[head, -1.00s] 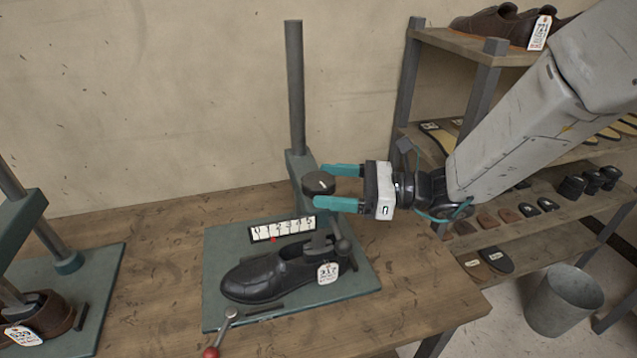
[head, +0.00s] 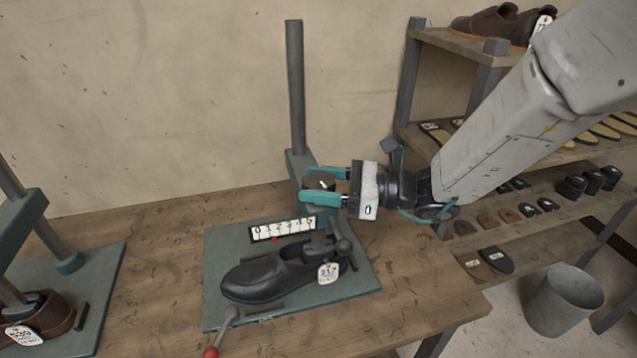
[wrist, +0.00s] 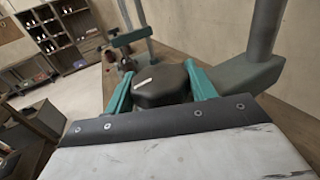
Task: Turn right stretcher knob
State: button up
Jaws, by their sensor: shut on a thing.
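The right stretcher (head: 215,262) stands on the bench with a black shoe (head: 258,278) on it. Its dark knob (head: 319,181) sits at the foot of the tall grey post (head: 295,90). My gripper (head: 322,185) reaches in from the right, its teal fingers shut on the knob from both sides. In the wrist view the dark, many-sided knob (wrist: 160,86) with a pale mark on top lies between the two fingers. The scale (head: 283,229) with numbers and a red pointer (head: 274,239) near the 1 lies behind the shoe.
A second stretcher (head: 95,300) with a brown shoe (head: 45,318) stands at the left. A red-tipped lever (head: 211,352) sticks out at the front. Shelves (head: 500,225) with soles and shoes, and a metal bucket (head: 564,300), are at the right.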

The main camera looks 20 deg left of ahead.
jog(key=shift+t, duration=0.3)
jog(key=m+t, duration=0.2)
jog(key=t, duration=0.1)
jog(key=m+t, duration=0.3)
jog(key=t, duration=0.1)
jog(key=shift+s+h, duration=0.1)
jog(key=shift+h, duration=0.3)
jog(key=shift+m+t+h, duration=0.8)
jog(key=shift+m+t, duration=0.5)
jog(key=shift+t, duration=0.6)
jog(key=o, duration=1)
jog(key=shift+d, duration=0.1)
